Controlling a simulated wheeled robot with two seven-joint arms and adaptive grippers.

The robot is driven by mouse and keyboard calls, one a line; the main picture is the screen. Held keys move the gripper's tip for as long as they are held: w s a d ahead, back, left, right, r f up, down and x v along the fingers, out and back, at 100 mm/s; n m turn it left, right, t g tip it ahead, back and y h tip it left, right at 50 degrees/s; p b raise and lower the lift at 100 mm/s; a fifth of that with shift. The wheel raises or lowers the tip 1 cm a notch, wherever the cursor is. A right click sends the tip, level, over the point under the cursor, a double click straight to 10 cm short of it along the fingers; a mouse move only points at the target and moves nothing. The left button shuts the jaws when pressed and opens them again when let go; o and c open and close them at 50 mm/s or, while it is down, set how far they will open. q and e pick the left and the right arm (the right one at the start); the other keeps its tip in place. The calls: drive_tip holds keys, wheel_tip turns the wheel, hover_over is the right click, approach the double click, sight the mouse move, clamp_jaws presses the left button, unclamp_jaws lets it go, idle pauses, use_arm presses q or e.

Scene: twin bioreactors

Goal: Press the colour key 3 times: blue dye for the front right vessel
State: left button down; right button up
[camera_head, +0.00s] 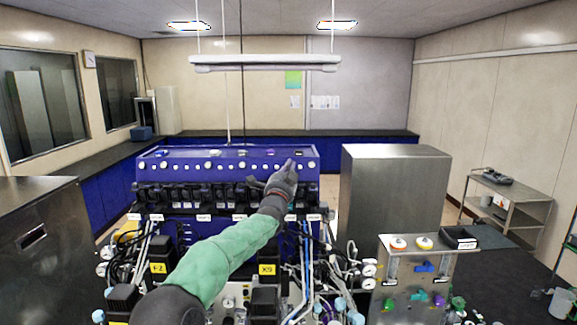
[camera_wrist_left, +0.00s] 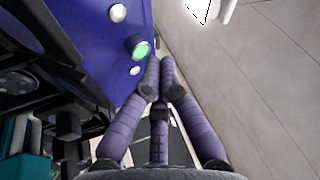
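A blue control panel (camera_head: 225,172) with a row of small round white keys stands ahead in the head view. In the left wrist view, a round key lit green (camera_wrist_left: 141,49) sits on the blue panel between a white key (camera_wrist_left: 118,12) and another white key (camera_wrist_left: 135,71). My left gripper (camera_head: 291,165) is at the panel's right end; in the wrist view its fingertips (camera_wrist_left: 160,72) are together and empty, beside the green key. I cannot tell whether they touch the panel. My left arm hides part of the equipment below, and I cannot make out the front right vessel. My right gripper is out of view.
Tubing, gauges and yellow-labelled black units (camera_head: 267,269) crowd the front. A steel cabinet (camera_head: 395,200) stands right of the panel. A steel stand with coloured knobs (camera_head: 424,268) is at front right. A trolley (camera_head: 508,204) stands by the right wall.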

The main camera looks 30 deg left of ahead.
use_arm(q)
drive_tip(key=shift+w+a+f, duration=0.15)
drive_tip(key=shift+w+a, duration=0.25)
drive_tip(key=shift+w, duration=0.25)
drive_tip(key=shift+s+d+b, duration=0.45)
drive_tip(key=shift+s+b, duration=0.2)
drive_tip(key=shift+s, duration=0.1)
drive_tip(key=shift+s+d+r+b, duration=0.35)
drive_tip(key=shift+s+d, duration=0.1)
drive_tip(key=shift+s, duration=0.25)
drive_tip(key=s+d+r+b, duration=0.1)
drive_tip(key=s+d, duration=0.2)
drive_tip(key=s, duration=0.2)
drive_tip(key=shift+r, duration=0.35)
